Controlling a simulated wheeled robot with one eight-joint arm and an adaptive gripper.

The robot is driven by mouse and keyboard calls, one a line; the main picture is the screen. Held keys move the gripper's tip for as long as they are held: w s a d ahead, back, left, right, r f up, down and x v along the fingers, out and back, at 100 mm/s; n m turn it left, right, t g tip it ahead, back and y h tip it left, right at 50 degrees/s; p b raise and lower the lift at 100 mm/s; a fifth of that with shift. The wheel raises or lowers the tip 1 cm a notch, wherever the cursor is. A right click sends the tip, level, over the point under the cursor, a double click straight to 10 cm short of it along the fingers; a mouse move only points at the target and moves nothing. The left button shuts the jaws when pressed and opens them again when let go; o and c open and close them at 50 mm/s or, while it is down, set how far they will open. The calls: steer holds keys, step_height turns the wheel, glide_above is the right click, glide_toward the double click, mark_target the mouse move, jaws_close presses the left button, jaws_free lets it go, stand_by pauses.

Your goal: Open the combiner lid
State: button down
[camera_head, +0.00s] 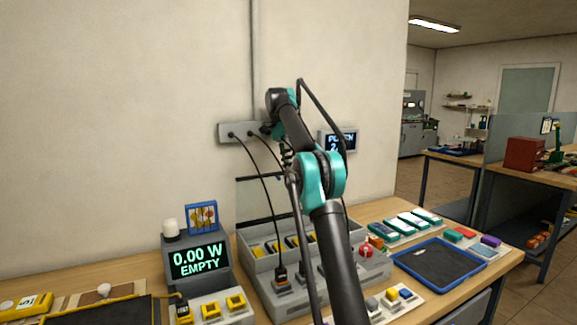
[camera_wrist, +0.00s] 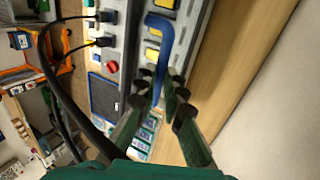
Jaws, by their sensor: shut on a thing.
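The combiner (camera_head: 252,262) is a long grey box with yellow slots, on the bench left of my arm. Its lid (camera_head: 258,200) shows as a see-through pane standing up behind the box, near the wall. In the wrist view, a blue bar handle (camera_wrist: 163,52) runs down between my fingers. My gripper (camera_wrist: 160,88) is shut on this handle; grey box parts with yellow slots (camera_wrist: 153,54) show beyond it. In the head view my arm hides part of the combiner, and the grip itself is hard to make out.
A grey wall socket strip (camera_head: 238,132) has black cables hanging down to the combiner. A display reading 0.00 W EMPTY (camera_head: 197,262) stands left of it. A blue-rimmed tray (camera_head: 440,285) and small coloured blocks lie to the right. The wall is close behind.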

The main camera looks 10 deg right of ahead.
steer(key=w+f, duration=0.1)
steer(key=w+a+f, duration=0.1)
steer(key=shift+w+a+f, duration=0.1)
steer(key=shift+w+f, duration=0.05)
steer(key=shift+w, duration=0.25)
steer(key=shift+s+d+r+g, duration=0.1)
steer(key=shift+d+r+g, duration=0.1)
steer(key=shift+d+g, duration=0.1)
steer(key=c, duration=1.6)
jaws_free()
steer(key=shift+s, duration=0.1)
